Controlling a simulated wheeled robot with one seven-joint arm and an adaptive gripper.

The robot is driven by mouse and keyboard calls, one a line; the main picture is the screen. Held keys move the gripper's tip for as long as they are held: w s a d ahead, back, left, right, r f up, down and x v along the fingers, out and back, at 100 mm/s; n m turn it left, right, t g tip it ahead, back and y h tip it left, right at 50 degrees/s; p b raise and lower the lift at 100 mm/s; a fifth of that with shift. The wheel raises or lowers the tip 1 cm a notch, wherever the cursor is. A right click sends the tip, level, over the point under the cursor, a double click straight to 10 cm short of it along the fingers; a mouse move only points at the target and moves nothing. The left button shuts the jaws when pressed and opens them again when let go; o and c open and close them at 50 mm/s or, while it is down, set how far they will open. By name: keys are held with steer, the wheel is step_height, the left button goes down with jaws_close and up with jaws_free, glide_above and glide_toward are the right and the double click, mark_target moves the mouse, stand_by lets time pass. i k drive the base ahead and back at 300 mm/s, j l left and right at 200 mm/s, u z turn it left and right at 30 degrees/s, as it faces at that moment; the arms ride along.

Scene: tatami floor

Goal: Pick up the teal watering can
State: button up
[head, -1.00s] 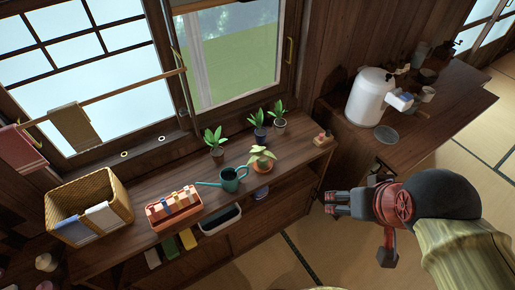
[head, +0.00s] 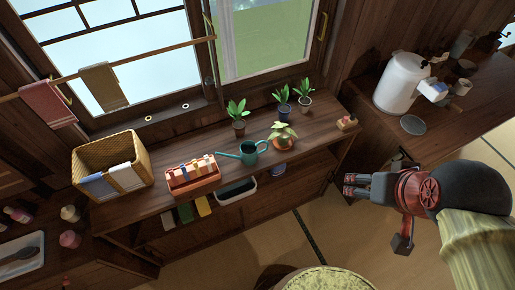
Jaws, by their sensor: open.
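The teal watering can (head: 249,153) stands upright on the wooden shelf top under the window, its spout pointing left. It sits between an orange rack of small items and a potted plant with pale leaves. My gripper (head: 349,186) is open and empty, to the right of the can and in front of the shelf's right end. It is well apart from the can and points left.
An orange rack (head: 193,180) is close left of the can, and a potted plant (head: 283,137) close right. More pots (head: 238,124) stand behind. A wicker basket (head: 146,157) is further left. A round yellowish top (head: 325,281) is at the bottom edge.

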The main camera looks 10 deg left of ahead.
mark_target(249, 152)
steer(key=i+j, duration=0.1)
steer(key=j, duration=0.35)
steer(key=i+j, duration=0.1)
steer(key=j, duration=0.3)
steer(key=i+j, duration=0.15)
steer(key=j, duration=0.3)
steer(key=i+j, duration=0.1)
steer(key=j, duration=0.3)
steer(key=z, duration=0.05)
